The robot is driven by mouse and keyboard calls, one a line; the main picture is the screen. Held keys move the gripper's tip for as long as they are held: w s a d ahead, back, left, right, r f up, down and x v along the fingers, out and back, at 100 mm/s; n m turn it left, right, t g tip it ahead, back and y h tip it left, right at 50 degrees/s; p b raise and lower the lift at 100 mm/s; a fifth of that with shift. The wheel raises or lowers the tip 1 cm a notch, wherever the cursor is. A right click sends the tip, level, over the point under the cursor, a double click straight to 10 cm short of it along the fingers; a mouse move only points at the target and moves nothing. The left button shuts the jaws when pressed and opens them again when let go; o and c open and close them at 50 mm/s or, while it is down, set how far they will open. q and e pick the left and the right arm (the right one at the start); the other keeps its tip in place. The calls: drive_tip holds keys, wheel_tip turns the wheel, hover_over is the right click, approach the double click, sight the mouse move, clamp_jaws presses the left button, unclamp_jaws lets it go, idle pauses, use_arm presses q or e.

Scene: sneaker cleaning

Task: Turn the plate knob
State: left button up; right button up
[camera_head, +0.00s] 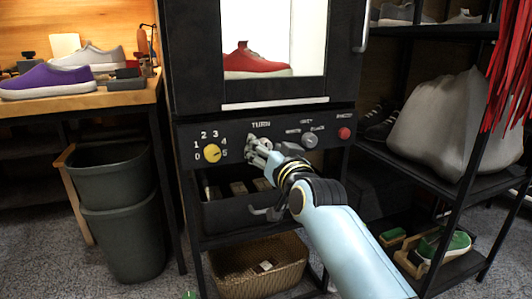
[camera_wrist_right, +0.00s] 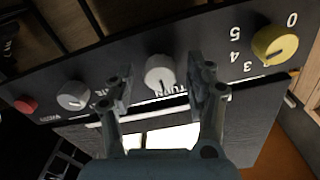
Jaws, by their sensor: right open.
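The plate knob is most likely the pale round knob (camera_wrist_right: 160,72) on the dark control panel (camera_head: 230,133), next to the printed word TURN. In the right wrist view it sits between the two fingers of my right gripper (camera_wrist_right: 161,88). The fingers are open, one on each side of the knob, with a visible gap on both sides. In the head view my right gripper (camera_head: 259,151) is at the panel under the TURN label and mostly hides this knob. My left gripper is not in view.
A yellow numbered dial (camera_head: 212,153) is left of the gripper; a grey knob (camera_head: 309,140) and red button (camera_head: 344,132) are right. Above is a cabinet window (camera_head: 272,75) showing a red sneaker (camera_head: 255,62). A bin (camera_head: 118,210) stands left, and a shelf rack (camera_head: 440,170) right.

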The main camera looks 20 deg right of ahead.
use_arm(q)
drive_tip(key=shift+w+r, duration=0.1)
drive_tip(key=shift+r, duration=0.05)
use_arm(e)
drive_tip(key=shift+w, duration=0.2)
drive_tip(key=shift+c, duration=0.2)
clamp_jaws()
drive_tip(key=shift+r+n, duration=0.1)
drive_tip(key=shift+n, duration=0.2)
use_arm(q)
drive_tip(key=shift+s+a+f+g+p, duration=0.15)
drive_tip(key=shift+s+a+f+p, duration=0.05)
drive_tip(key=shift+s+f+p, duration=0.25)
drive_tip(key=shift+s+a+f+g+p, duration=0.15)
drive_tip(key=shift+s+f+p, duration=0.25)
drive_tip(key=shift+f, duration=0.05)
use_arm(e)
drive_tip(key=shift+n, duration=4)
